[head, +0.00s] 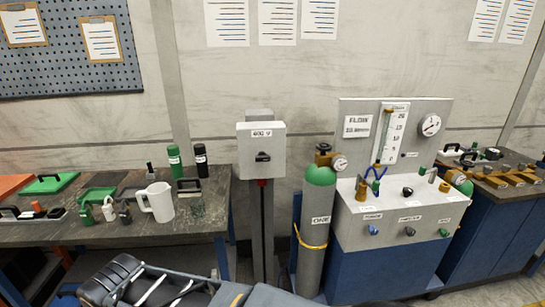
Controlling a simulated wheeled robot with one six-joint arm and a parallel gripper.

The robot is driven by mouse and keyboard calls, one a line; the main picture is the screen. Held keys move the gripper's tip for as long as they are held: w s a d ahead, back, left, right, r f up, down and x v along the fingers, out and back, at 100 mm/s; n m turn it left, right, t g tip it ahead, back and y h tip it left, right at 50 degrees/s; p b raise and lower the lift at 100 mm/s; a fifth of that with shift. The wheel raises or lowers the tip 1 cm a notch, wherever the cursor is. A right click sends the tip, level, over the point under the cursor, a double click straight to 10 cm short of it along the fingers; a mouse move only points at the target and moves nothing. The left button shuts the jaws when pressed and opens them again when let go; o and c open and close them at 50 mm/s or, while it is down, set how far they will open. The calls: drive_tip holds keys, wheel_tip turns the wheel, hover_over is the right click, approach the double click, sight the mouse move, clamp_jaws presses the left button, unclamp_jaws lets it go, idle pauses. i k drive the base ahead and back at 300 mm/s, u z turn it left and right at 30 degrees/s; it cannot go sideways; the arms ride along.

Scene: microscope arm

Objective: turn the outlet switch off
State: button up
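No control in the head view has a label that I can clearly read as outlet switch. A grey box (261,139) marked 400 V stands on a post, with a black rotary handle (263,157) on its front. To its right, a grey test panel (420,225) has a blue knob (374,230), a dark knob (410,231) and a green knob (444,232) on its front. Their small labels are too blurred to read. Dark links of my arm (165,290) show at the bottom left. I cannot make out my gripper's fingers in this view.
A gas cylinder (316,225) with a green top and a gauge stands between the box and the panel. The left workbench (120,231) holds a white mug (156,202), bottles and tools. Another bench (503,220) with brass parts stands at the right.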

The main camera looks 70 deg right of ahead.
sight(261, 156)
drive_tip(key=z, duration=0.85)
drive_tip(key=i, duration=0.9)
drive_tip(key=z, duration=0.9)
